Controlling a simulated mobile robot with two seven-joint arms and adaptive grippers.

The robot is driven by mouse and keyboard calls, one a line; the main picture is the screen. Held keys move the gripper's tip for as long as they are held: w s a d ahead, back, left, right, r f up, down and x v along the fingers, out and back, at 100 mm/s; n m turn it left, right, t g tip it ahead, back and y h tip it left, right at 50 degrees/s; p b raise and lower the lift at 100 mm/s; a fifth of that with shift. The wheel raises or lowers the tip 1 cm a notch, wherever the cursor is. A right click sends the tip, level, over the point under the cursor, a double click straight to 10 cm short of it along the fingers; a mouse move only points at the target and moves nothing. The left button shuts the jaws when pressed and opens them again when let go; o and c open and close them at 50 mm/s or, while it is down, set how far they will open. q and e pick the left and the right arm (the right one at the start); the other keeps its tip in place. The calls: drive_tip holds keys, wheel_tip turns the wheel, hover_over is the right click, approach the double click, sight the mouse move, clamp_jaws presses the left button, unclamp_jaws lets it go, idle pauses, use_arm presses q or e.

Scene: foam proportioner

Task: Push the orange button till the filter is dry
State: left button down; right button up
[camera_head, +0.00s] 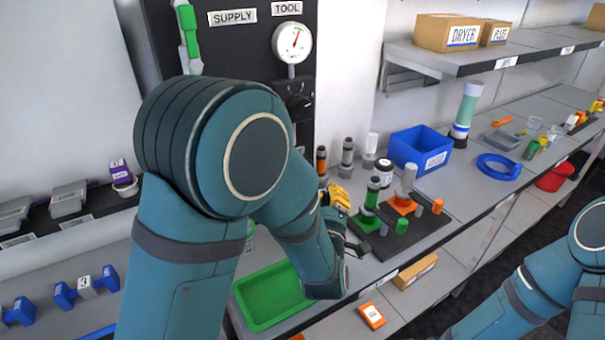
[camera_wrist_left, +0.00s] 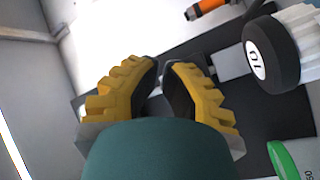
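My left gripper (camera_head: 338,197) has yellow ribbed fingers and is beside the black board on the bench, partly covered by my own arm in the head view. In the left wrist view my left gripper (camera_wrist_left: 165,65) has its fingertips close together with a thin gap and nothing clearly held. An orange fixture (camera_head: 403,207) with a grey cylinder stands on the board, and a small orange part (camera_head: 437,206) is to its right. I cannot tell which orange part is the button, or which part is the filter. My right gripper is out of view.
A green tray (camera_head: 270,297) lies in front of the board. A green fixture (camera_head: 370,205) stands near my left gripper. A gauge (camera_head: 292,42) hangs on the black panel.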

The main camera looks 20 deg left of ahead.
use_arm(q)
drive_tip(key=w+a, duration=0.2)
drive_tip(key=shift+w+a+p, duration=0.25)
drive_tip(key=shift+a+p, duration=0.05)
drive_tip(key=shift+p, duration=0.05)
drive_tip(key=shift+w+a, duration=0.25)
drive_tip(key=shift+w, duration=0.05)
drive_tip(key=shift+w+a+b, duration=0.4)
drive_tip(key=shift+w+a, duration=0.05)
drive_tip(key=shift+a, duration=0.05)
drive_tip(key=c, duration=1.7)
unclamp_jaws()
clamp_jaws()
drive_tip(key=shift+w+a+b, duration=0.3)
drive_tip(key=shift+w+b, duration=0.05)
drive_tip(key=shift+b, duration=0.05)
